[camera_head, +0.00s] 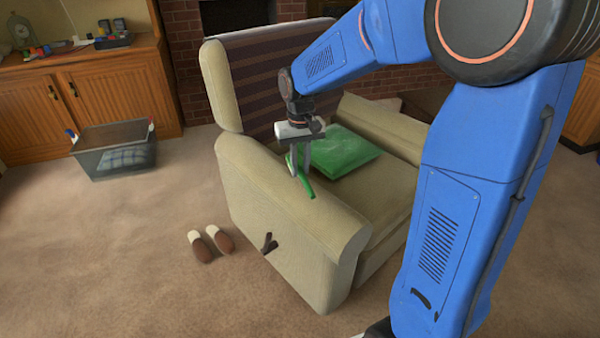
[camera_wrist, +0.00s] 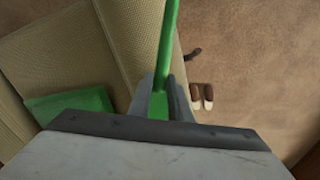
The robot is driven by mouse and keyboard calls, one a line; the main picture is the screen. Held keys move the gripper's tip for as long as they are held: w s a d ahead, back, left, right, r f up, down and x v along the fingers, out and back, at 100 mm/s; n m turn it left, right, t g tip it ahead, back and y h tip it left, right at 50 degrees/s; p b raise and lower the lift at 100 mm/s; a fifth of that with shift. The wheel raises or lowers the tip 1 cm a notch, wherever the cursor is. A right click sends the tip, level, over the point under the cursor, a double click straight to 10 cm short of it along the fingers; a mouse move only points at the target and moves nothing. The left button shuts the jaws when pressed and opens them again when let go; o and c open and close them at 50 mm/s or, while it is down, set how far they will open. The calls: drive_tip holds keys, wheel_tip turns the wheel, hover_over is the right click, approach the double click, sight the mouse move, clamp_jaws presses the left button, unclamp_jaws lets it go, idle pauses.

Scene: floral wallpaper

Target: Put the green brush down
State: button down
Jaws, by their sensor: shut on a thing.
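The green brush (camera_head: 308,189) is held in my gripper (camera_head: 301,174) above the near arm of the beige armchair (camera_head: 290,205). In the wrist view the green brush (camera_wrist: 168,50) runs up from between the two fingers of my gripper (camera_wrist: 168,98). The fingers are shut on it. Only a plain green length shows; any bristles are hidden or out of view. I cannot tell exactly how far it is above the chair arm.
A green cushion (camera_head: 345,152) lies on the armchair seat. Slippers (camera_head: 211,243) and a dark object (camera_head: 269,243) are near the chair's left side. A grey basket (camera_head: 115,150) stands by the wooden cabinet (camera_head: 120,95). The carpet at front left is clear.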

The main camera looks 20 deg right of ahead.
sight(301, 168)
drive_tip(key=shift+f, duration=1.15)
drive_tip(key=shift+f, duration=0.1)
drive_tip(key=c, duration=1.6)
unclamp_jaws()
drive_tip(key=shift+c, duration=0.2)
wheel_tip(301, 168, up, 12)
